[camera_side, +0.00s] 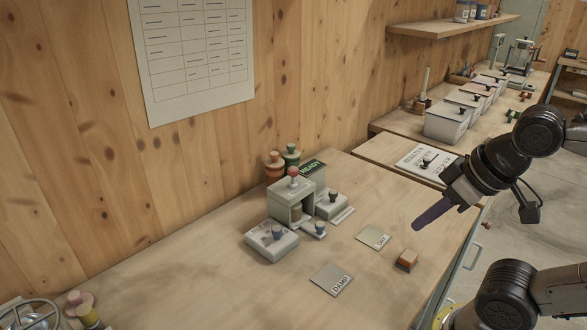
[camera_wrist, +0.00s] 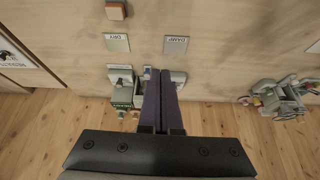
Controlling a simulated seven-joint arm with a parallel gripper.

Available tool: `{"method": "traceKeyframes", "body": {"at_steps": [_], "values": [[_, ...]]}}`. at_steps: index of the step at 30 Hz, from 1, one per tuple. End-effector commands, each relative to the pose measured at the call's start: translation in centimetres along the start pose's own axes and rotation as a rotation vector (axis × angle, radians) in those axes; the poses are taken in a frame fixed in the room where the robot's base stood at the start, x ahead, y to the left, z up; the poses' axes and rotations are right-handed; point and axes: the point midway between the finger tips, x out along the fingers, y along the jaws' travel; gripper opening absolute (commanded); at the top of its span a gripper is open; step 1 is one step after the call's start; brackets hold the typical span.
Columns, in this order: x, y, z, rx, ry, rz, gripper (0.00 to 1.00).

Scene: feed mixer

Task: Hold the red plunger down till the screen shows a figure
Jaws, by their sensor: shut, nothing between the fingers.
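The grey-green meter (camera_side: 286,190) stands on the bench near the wooden wall, with the red plunger (camera_side: 293,172) upright on its top. Its dark screen (camera_side: 313,168) shows the green word READY and no figure. My gripper (camera_side: 415,227) is shut and empty, above the bench to the right of the meter and clear of the plunger. In the wrist view my gripper's dark fingers (camera_wrist: 159,72) lie together and cover part of the meter area. I cannot make out the plunger there.
Grey boxes with dark knobs (camera_side: 272,240) flank the meter. Orange-topped (camera_side: 275,166) and green-topped (camera_side: 291,155) containers stand behind it. The DRY card (camera_side: 374,238), DAMP card (camera_side: 331,280) and orange-brown block (camera_side: 407,260) lie in front. The bench's left part is mostly bare.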

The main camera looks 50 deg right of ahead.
Motion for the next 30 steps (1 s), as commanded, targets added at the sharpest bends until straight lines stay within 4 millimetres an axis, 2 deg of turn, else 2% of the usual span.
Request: {"method": "traceKeyframes", "body": {"at_steps": [3, 5, 12, 18, 24, 30], "values": [[-0.4, 0.0, 0.7, 0.115, -0.04, 0.004, 0.0], [-1.7, 0.0, -0.1, 0.203, -0.038, 0.006, 0.0], [-7.1, -0.2, -6.0, 0.554, -0.069, 0.025, 0.0], [-10.0, -0.2, -11.3, 0.787, -0.11, 0.056, 0.0], [-11.5, -0.2, -16.8, 0.996, -0.151, 0.098, 0.0], [-11.5, 0.0, -22.2, 1.181, -0.189, 0.15, 0.0]]}}
